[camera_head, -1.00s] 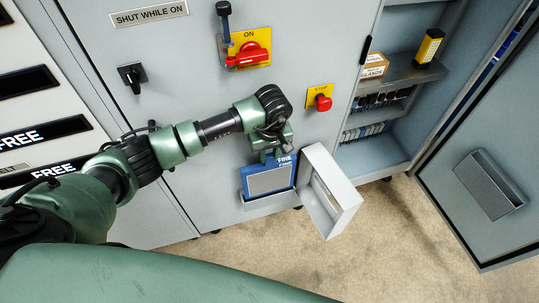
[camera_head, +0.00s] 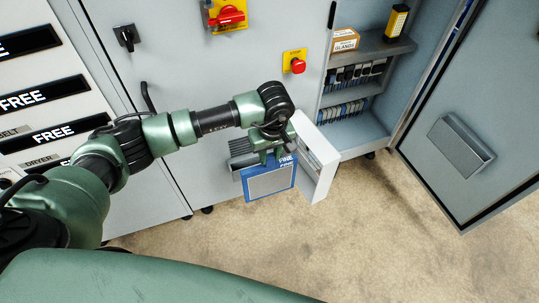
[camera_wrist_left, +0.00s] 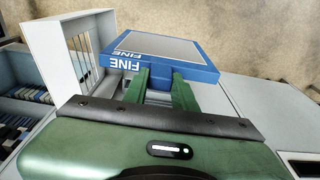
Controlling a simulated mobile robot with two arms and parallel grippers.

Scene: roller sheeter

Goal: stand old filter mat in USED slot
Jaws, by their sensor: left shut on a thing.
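The filter mat (camera_head: 270,182) is a flat grey pad in a blue frame marked FINE. My left gripper (camera_head: 272,157) is shut on its upper edge and holds it in front of the cabinet, above the floor. In the left wrist view the green fingers (camera_wrist_left: 160,90) grip the near blue edge of the mat (camera_wrist_left: 165,50). No USED label can be read in these frames, so I cannot tell which place is that slot. My right gripper is not in view.
A white hinged flap (camera_head: 318,160) stands open just right of the mat. A dark slatted opening (camera_head: 241,147) shows behind my gripper. An open cabinet (camera_head: 360,95) with shelves is at right, its door (camera_head: 465,125) swung out. Carpet in front is clear.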

